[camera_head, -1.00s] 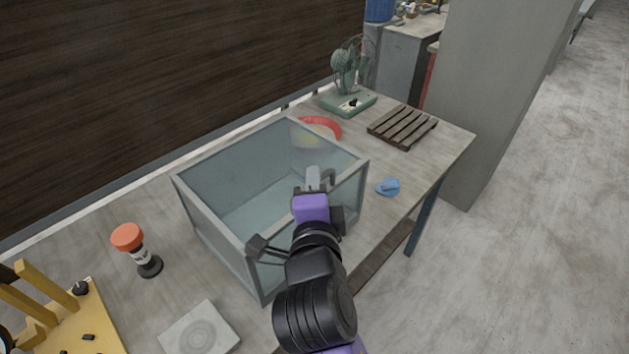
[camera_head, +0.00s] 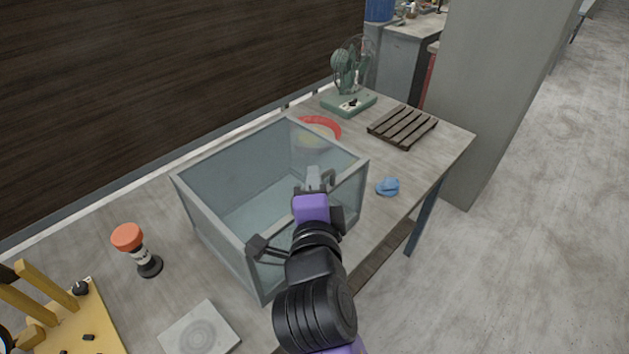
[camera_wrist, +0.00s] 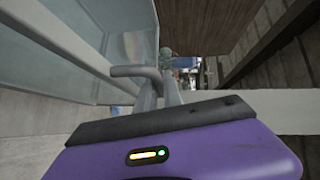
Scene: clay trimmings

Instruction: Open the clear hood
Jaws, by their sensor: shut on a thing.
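The clear hood (camera_head: 208,228) is a see-through box with grey-green edges, standing on the table. A grey handle (camera_head: 329,178) shows at its near right side, just past my gripper (camera_head: 313,182). In the wrist view the handle (camera_wrist: 135,71) is a bent grey bar at the fingers of my gripper (camera_wrist: 158,90), beside the clear panel (camera_wrist: 75,50). My gripper is shut on the handle. My arm hides part of the hood's near side, and the exact contact is hard to see.
A pillar (camera_head: 490,90) rises behind the table's right end.

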